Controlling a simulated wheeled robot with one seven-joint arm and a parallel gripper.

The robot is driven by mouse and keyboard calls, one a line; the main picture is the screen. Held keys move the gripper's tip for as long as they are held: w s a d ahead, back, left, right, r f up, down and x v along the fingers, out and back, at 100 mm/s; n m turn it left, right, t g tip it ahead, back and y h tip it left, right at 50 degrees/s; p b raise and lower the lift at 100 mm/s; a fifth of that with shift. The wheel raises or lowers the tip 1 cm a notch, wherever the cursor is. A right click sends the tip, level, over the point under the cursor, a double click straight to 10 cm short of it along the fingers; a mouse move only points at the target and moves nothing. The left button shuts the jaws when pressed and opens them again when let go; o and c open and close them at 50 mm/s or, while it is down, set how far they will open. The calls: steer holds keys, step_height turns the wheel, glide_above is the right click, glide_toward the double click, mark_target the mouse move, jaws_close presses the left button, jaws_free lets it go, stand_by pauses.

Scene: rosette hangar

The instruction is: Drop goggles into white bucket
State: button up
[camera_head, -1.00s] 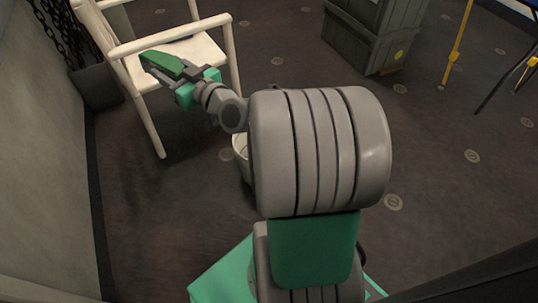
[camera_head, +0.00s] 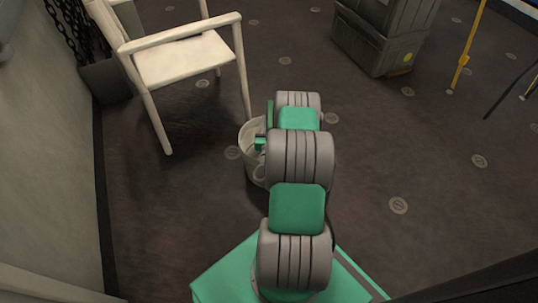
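The white bucket (camera_head: 249,172) stands on the dark floor in front of the chair, partly hidden behind my arm. My gripper (camera_head: 262,142) is over the bucket's opening, at its right side, mostly hidden by my own arm links. A green part of it shows at the bucket's rim. I cannot tell whether the fingers are open or shut. I cannot make out the goggles; they may be hidden by the arm.
A white chair (camera_head: 188,58) with armrests stands behind and left of the bucket, its seat bare. A grey crate (camera_head: 375,45) is at the back right. Yellow legs (camera_head: 467,50) stand farther right. A wall (camera_head: 45,170) bounds the left. The floor at right is clear.

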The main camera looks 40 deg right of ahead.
step_height(320, 180, down, 6)
steer(key=b, duration=0.5)
steer(key=shift+r, duration=0.1)
steer(key=o, duration=1.5)
steer(key=shift+c, duration=0.2)
steer(key=shift+s+a, duration=0.1)
steer(key=shift+a, duration=0.05)
steer(key=p+v, duration=0.1)
steer(key=v, duration=0.6)
steer(key=shift+s+a, duration=0.15)
steer(key=shift+s, duration=0.05)
